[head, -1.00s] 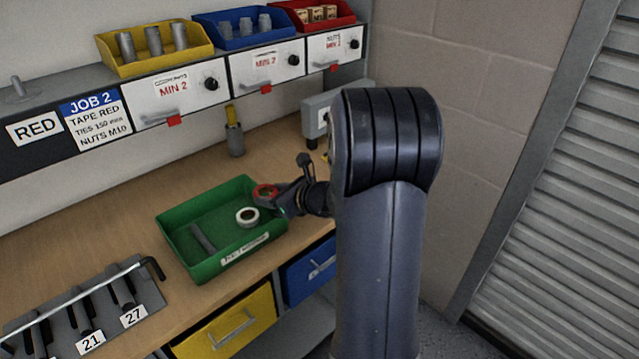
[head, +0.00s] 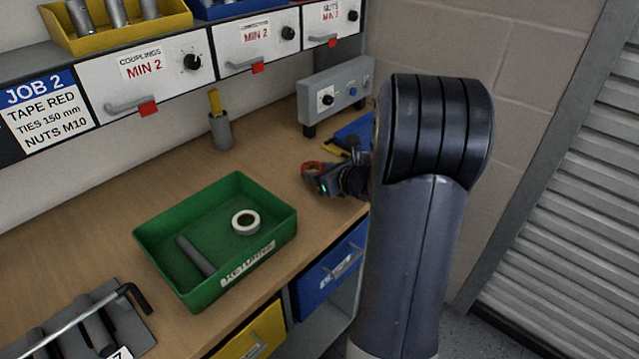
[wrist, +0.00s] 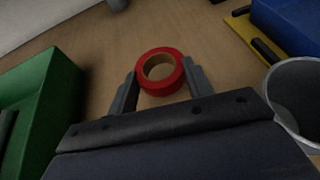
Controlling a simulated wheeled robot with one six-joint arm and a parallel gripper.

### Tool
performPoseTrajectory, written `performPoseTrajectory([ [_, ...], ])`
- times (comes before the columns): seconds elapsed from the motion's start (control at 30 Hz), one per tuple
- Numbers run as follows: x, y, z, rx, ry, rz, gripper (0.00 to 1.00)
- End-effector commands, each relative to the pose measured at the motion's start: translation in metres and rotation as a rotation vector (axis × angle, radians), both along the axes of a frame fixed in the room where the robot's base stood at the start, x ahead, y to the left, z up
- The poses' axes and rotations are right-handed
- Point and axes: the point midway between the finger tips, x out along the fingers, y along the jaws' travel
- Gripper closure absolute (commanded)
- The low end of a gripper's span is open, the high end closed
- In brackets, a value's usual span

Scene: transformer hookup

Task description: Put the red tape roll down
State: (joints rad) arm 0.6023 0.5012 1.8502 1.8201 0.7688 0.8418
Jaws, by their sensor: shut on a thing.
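The red tape roll (wrist: 160,71) is held between the two fingers of my gripper (wrist: 158,88) in the wrist view. The roll is a red ring with a tan core. In the head view the roll (head: 313,170) shows at the tip of my gripper (head: 318,178), over the wooden bench to the right of the green tray. The gap between the roll and the bench is hard to judge. My arm hides part of the bench behind the gripper.
The green returns tray (head: 160,232) holds a white tape roll (head: 245,222) and a grey cylinder (head: 196,256). A grey box with knobs (head: 335,92), a blue bin (head: 354,132) and a grey holder (head: 221,132) stand behind. The bench (head: 262,160) between tray and box is clear.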

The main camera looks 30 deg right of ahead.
Motion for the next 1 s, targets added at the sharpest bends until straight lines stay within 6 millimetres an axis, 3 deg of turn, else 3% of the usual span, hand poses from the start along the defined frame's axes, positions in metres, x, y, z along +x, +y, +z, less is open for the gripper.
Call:
performPoseTrajectory([
  [0.03,0.000,0.000,-0.012,0.003,0.004,-0.001,0.74],
  [0.17,0.000,0.000,-0.027,0.002,0.002,0.000,0.74],
  [0.6,0.000,0.000,-0.034,0.000,0.001,0.000,0.74],
  [0.63,0.000,0.000,-0.033,0.000,0.001,0.000,0.50],
  [0.87,0.000,0.000,-0.032,0.000,0.001,0.000,0.31],
  [1.0,0.000,0.000,-0.032,0.000,0.001,0.000,0.30],
])
